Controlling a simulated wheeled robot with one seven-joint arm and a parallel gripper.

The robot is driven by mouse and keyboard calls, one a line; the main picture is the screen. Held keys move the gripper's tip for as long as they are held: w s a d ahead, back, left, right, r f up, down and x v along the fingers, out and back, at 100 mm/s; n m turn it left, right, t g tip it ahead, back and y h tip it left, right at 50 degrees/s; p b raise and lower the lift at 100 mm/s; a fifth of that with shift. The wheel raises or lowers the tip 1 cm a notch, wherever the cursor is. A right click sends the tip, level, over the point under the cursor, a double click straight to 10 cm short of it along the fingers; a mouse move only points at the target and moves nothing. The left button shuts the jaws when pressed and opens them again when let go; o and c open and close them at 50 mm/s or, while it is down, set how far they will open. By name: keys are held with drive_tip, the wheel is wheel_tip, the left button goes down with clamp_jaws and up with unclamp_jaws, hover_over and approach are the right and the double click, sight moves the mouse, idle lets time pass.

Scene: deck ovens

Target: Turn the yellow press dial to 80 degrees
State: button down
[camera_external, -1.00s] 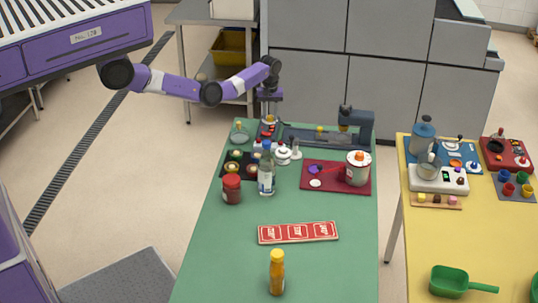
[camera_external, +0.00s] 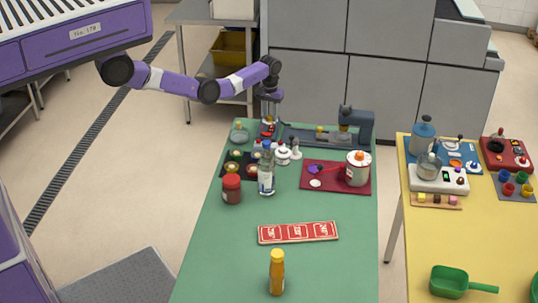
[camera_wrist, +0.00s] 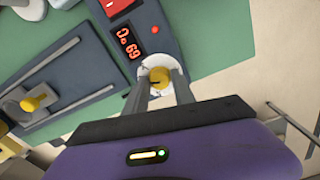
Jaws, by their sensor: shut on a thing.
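The yellow press dial (camera_wrist: 159,76) is a small round knob on a white disc at the end of a dark grey panel (camera_wrist: 160,28). My gripper (camera_wrist: 159,82) has its two grey fingers on either side of the dial, closed on it. Beside the dial, a display (camera_wrist: 129,43) shows red digits that look like 69, seen at a slant.
A grey device with another yellow knob (camera_wrist: 34,104) lies to the left in the wrist view. On the green table (camera_external: 215,265), a blue-labelled bottle (camera_external: 266,178), a red jar (camera_external: 232,189) and a red mat (camera_external: 320,187) stand nearer the front. A yellow table (camera_external: 400,285) is at right.

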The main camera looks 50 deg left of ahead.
sight(270, 114)
drive_tip(key=c, duration=1.1)
unclamp_jaws()
drive_tip(key=shift+o, duration=0.2)
drive_tip(key=shift+r+b, duration=0.3)
drive_tip(key=shift+r, duration=3.6)
